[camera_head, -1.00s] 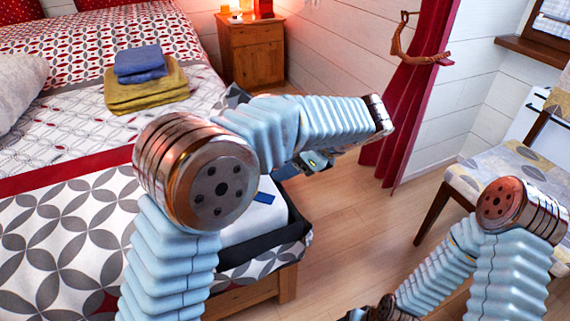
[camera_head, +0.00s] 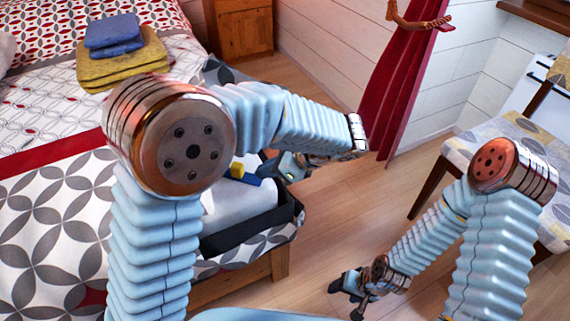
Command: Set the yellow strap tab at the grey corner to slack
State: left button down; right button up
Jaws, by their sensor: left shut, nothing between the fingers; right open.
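A small yellow tab (camera_head: 237,170) sits on a blue strap (camera_head: 250,179) over pale folded cloth (camera_head: 235,203) in an open dark case (camera_head: 265,221) at the bed's corner. My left gripper (camera_head: 272,172) is shut and empty, just right of the tab and above the case; my own arm partly covers it. I cannot tell whether it touches the strap. The grey corner cannot be made out, and much of the case is behind my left arm. My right gripper (camera_head: 352,293) is open and empty, low over the floor and apart from the case.
The patterned bed (camera_head: 50,225) fills the left, with blue and yellow folded cloths (camera_head: 120,60) on it. A wooden nightstand (camera_head: 240,28) stands behind. A red curtain (camera_head: 395,95) hangs at the wall. A cushioned chair (camera_head: 480,150) is at right. Wooden floor (camera_head: 330,220) lies clear between.

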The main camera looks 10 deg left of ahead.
aim_at(236, 165)
pick_arm(q)
jog(key=shift+w+a+r, duration=0.1)
jog(key=shift+w+a, duration=0.05)
jog(key=shift+a, duration=0.65)
jog(key=shift+w+a, duration=0.1)
jog(key=shift+a, duration=0.7)
jog(key=a, duration=0.1)
jog(key=a+p, duration=0.1)
jog(key=shift+w+a+r, duration=0.15)
jog(key=shift+w+a, duration=0.15)
jog(key=shift+a, duration=0.25)
